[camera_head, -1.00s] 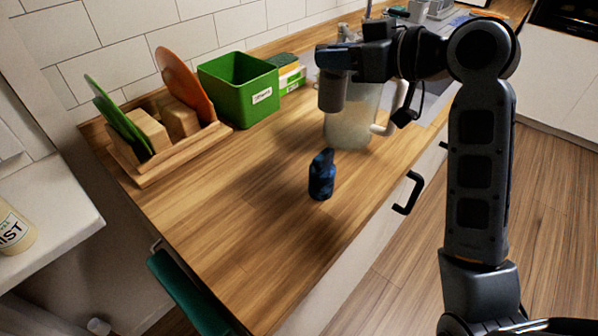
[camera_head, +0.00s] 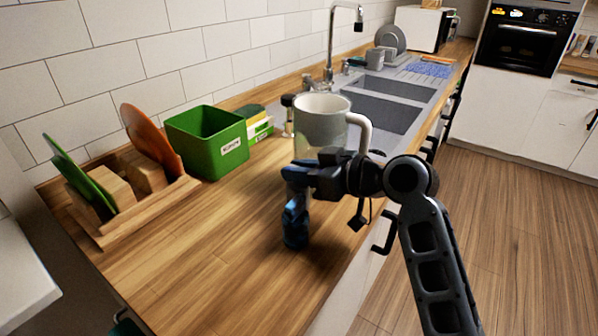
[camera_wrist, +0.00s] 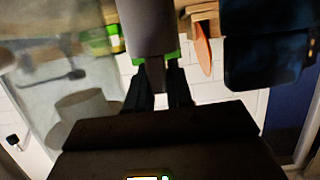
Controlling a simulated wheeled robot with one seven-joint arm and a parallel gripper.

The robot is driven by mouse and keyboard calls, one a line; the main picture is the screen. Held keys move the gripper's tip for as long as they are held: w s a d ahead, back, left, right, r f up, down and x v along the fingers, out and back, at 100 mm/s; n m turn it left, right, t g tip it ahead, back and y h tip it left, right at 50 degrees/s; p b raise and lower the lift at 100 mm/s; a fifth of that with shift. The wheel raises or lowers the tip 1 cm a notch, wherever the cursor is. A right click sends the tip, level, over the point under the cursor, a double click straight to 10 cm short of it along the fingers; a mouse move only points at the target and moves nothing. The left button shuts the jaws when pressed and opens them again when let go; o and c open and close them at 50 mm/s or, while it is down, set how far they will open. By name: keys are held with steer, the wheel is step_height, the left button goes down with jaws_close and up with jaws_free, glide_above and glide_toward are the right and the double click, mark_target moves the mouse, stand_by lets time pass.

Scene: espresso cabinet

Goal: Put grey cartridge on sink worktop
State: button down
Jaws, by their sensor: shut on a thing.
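The grey cartridge (camera_wrist: 148,25) is held between the fingers of my gripper (camera_wrist: 157,75) in the wrist view. Whether the cartridge touches the worktop cannot be told.
A clear jug with a white top (camera_head: 321,122) stands close behind my gripper, its handle on the right. A green bin (camera_head: 207,143), sponges (camera_head: 258,125) and a wooden rack (camera_head: 150,207) with boards line the wall. The sink (camera_head: 375,110) lies beyond. The front-left worktop is clear.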

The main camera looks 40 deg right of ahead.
steer(key=shift+f, duration=0.25)
steer(key=shift+f, duration=0.2)
steer(key=c, duration=1)
jaws_free()
steer(key=shift+r, duration=0.1)
steer(key=shift+r, duration=0.15)
steer(key=b+v, duration=0.1)
steer(key=v, duration=1.1)
